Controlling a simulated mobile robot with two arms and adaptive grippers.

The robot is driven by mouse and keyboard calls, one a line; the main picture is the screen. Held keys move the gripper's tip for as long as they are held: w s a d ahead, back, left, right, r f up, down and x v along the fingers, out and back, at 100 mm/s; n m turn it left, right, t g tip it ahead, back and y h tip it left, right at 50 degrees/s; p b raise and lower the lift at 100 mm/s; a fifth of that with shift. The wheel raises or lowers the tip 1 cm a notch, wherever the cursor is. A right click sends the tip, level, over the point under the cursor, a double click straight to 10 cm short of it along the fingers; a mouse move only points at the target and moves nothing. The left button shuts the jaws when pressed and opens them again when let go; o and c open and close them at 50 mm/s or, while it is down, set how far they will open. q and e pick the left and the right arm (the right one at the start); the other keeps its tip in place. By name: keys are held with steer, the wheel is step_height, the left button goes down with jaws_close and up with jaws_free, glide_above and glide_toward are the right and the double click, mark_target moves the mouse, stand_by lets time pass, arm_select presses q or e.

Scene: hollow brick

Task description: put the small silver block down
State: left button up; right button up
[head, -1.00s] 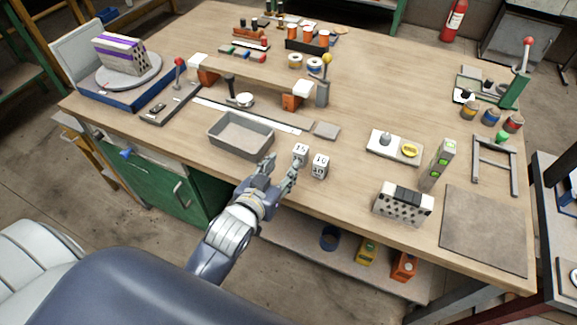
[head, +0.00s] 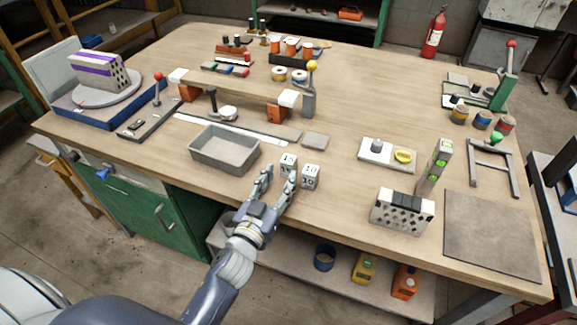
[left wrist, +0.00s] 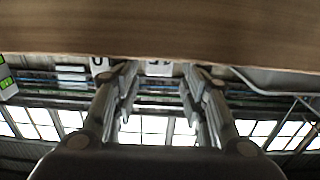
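My left gripper (head: 278,177) is at the front edge of the workbench (head: 345,192), with its two fingers apart. In the left wrist view the gap between the fingers (left wrist: 158,98) looks empty. Just beyond the fingertips stand two small pale blocks with numbers. One is marked 15 (head: 288,164) and the other is marked 10 (head: 310,178); their printed faces also show in the left wrist view at the bench edge, the 15 block (left wrist: 158,68) between the fingers. I cannot tell whether either is the small silver block. My right gripper is not in view.
A grey tray (head: 225,164) stands left of the gripper. A flat grey square (head: 315,141) lies behind the numbered blocks. A perforated brick (head: 402,222), a level (head: 440,160) and a dark mat (head: 490,235) lie to the right. Bare bench top lies between the blocks and the brick.

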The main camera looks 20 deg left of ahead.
mark_target(286, 167)
arm_select(q)
steer(key=w, duration=0.5)
steer(key=shift+w+d, duration=0.1)
steer(key=shift+r, duration=0.1)
jaws_close()
